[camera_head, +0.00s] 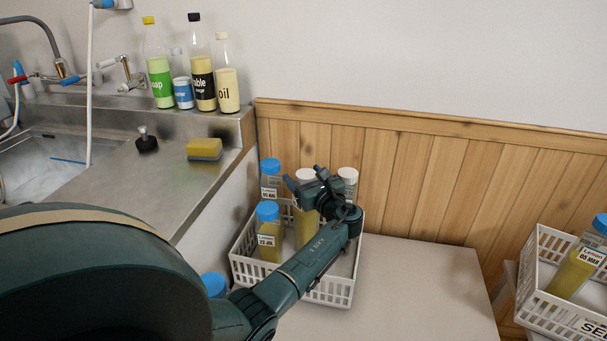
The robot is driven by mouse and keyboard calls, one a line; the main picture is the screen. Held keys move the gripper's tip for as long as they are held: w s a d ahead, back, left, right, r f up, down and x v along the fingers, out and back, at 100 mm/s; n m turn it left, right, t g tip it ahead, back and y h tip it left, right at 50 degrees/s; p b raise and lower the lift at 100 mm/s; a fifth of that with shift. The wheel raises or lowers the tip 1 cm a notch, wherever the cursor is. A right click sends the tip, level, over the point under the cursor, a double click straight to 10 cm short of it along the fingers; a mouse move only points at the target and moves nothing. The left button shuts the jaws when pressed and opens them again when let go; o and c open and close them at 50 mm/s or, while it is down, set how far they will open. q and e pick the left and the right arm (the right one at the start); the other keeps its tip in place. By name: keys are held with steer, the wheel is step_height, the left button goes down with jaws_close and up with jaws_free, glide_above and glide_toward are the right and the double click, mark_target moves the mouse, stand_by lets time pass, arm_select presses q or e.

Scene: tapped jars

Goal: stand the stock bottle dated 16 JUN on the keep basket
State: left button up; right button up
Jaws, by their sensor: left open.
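No label reading 16 JUN is legible. A white basket (338,291) on the pale table holds several bottles. A blue-capped one (267,240) reads 22 JUL. Another blue-capped one (270,180) stands behind it, its small date hard to read. A white-capped bottle (305,228) with yellow liquid is partly hidden by my left gripper (303,184), which is open at its upper part; contact cannot be told. A second white-capped bottle (348,176) stands at the back right. No label marks a keep basket. My right gripper is not in view.
A second white basket (534,277) at right, its label cut off, holds a tilted Lemon bottle (575,268). A blue cap (215,284) shows beside my left arm. The table (420,285) is clear right of the first basket. A sink counter with a sponge (205,149) is at left.

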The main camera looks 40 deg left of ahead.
arm_select(q)
steer(key=p+v, duration=0.3)
steer(key=v, duration=0.4)
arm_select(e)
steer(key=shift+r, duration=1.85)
arm_select(q)
steer(key=v, duration=1.3)
steer(key=shift+p, duration=0.45)
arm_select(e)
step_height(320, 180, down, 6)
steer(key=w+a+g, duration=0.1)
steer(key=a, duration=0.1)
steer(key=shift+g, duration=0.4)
arm_select(q)
steer(key=shift+s, duration=0.1)
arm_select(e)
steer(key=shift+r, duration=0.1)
